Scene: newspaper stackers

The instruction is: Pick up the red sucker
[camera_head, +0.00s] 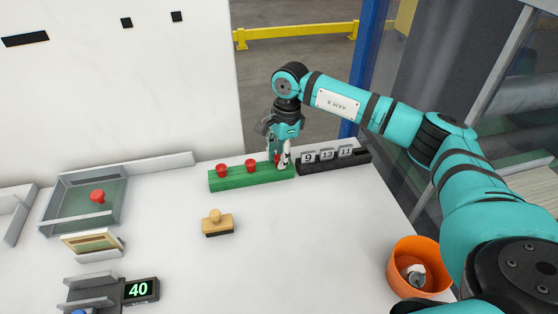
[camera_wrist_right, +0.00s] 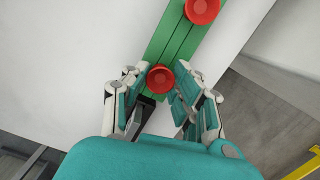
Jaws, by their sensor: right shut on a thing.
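A green block (camera_head: 226,182) on the white table holds a row of red suckers. Two of them, the left sucker (camera_head: 221,169) and the middle sucker (camera_head: 251,165), stand free. My right gripper (camera_head: 281,158) points down over the block's right end, shut on the right-hand red sucker (camera_wrist_right: 160,78). In the wrist view that sucker sits between the two fingers, with another red sucker (camera_wrist_right: 202,10) farther along the block. I cannot tell whether the held sucker is clear of the block. In the head view the fingers mostly hide it. My left gripper is not in view.
A dark rack with number tiles (camera_head: 327,155) stands close right of the green block. A wooden stamp (camera_head: 217,224) lies in front. A tray (camera_head: 63,213) at left holds another red sucker (camera_head: 97,196). An orange bin (camera_head: 401,265) stands at front right.

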